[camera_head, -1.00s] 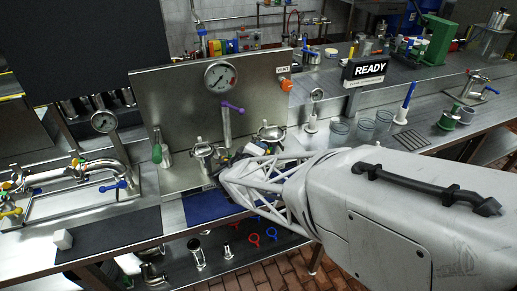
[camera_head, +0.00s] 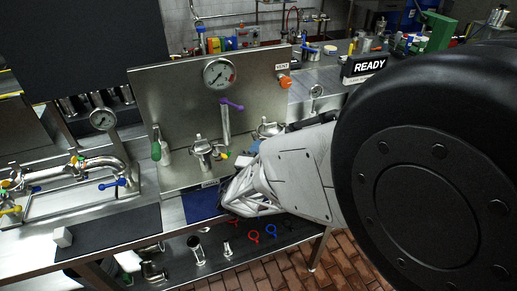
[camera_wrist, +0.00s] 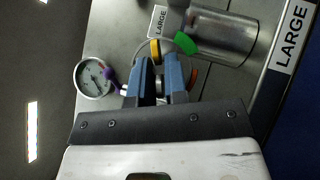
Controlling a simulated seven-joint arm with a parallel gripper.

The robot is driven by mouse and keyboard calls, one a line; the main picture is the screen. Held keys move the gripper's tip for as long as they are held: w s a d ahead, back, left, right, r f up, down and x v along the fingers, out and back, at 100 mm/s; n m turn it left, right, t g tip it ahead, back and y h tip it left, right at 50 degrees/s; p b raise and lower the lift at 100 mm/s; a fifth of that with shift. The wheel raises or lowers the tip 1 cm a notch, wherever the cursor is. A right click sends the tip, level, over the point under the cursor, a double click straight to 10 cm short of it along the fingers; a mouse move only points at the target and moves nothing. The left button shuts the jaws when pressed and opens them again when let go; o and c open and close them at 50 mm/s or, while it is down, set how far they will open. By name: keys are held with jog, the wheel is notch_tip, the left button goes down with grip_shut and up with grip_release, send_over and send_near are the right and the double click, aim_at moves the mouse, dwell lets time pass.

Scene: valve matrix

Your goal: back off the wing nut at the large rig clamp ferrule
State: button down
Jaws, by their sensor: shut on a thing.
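The large rig clamp ferrule (camera_head: 203,150) stands on the steel panel, left of the centre, in the head view. In the wrist view it is a steel cylinder (camera_wrist: 222,36) beside a LARGE label. The wing nut shows as small yellow and green wings (camera_wrist: 186,43) at the fingertips; in the head view its colours show at the ferrule's right side. My gripper (camera_wrist: 160,66) has its two blue-grey fingers close together at the wing nut, shut on it. The fingers hide where they touch it. The head view shows my gripper only partly, behind my arm.
A pressure gauge (camera_head: 219,73) and a purple-handled valve (camera_head: 232,104) are above. A second clamp fitting (camera_head: 268,130) stands close on the right, beside my arm. A green-handled fitting (camera_head: 155,148) is at the left. A dark mat (camera_head: 115,233) with a white cube (camera_head: 62,236) lies front left.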

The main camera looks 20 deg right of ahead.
jog(key=shift+n+t, duration=0.5)
jog(key=shift+n, duration=0.1)
jog(key=c, duration=1.3)
grip_release()
jog(key=shift+o, duration=0.2)
jog(key=shift+s+f, duration=0.1)
jog(key=shift+s, duration=0.05)
jog(key=shift+v, duration=2.65)
jog(key=s+a, duration=0.7)
jog(key=s, duration=0.1)
jog(key=shift+s+a, duration=0.25)
